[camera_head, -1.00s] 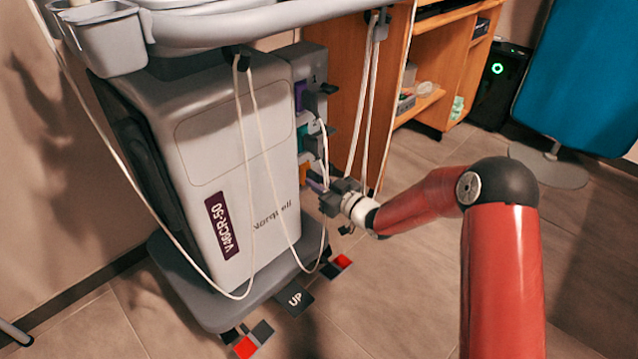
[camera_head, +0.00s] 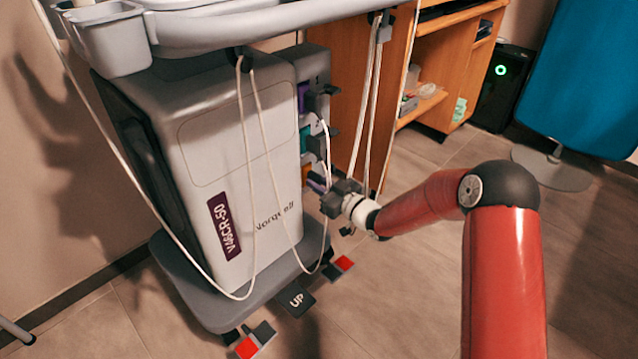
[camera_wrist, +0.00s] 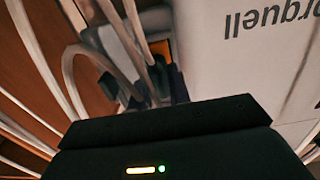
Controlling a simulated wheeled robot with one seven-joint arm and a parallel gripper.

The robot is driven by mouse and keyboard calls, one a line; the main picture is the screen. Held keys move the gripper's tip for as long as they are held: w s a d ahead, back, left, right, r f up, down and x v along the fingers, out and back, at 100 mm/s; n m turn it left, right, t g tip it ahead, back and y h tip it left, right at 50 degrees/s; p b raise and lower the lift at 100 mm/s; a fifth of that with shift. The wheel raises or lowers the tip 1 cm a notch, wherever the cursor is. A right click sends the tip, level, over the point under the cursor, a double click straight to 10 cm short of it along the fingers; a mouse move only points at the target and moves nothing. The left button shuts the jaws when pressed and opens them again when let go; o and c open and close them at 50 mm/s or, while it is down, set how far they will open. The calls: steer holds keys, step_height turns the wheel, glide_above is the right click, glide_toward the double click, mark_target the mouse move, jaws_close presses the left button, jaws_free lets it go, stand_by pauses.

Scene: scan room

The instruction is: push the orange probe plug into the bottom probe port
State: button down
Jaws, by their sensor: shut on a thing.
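The ultrasound-type machine (camera_head: 215,150) has a column of ports on its right side, with purple (camera_head: 303,97), teal (camera_head: 304,138) and orange (camera_head: 306,172) patches from top to bottom. My gripper (camera_head: 328,194) is at the low end of this column, close beside the orange patch. It is shut on the probe plug, which is mostly hidden by the gripper and cables. In the wrist view, an orange patch (camera_wrist: 160,48) shows beyond my gripper, beside the pale housing. I cannot tell whether the plug touches or enters the bottom port.
White cables (camera_head: 364,110) hang beside the ports, and several cross close to my gripper in the wrist view (camera_wrist: 75,80). Foot pedals (camera_head: 297,298) lie on the floor below. A wooden desk (camera_head: 345,80) stands behind.

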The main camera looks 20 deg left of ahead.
steer(key=c, duration=1.2)
jaws_free()
steer(key=shift+c, duration=0.2)
steer(key=shift+s+a+f, duration=0.1)
steer(key=shift+s, duration=0.05)
steer(key=shift+c, duration=0.2)
steer(key=shift+o, duration=0.6)
steer(key=shift+s, duration=0.15)
steer(key=shift+c, duration=0.7)
steer(key=shift+s+d, duration=0.1)
steer(key=shift+d, duration=0.3)
steer(key=shift+o, duration=0.7)
steer(key=shift+d, duration=0.25)
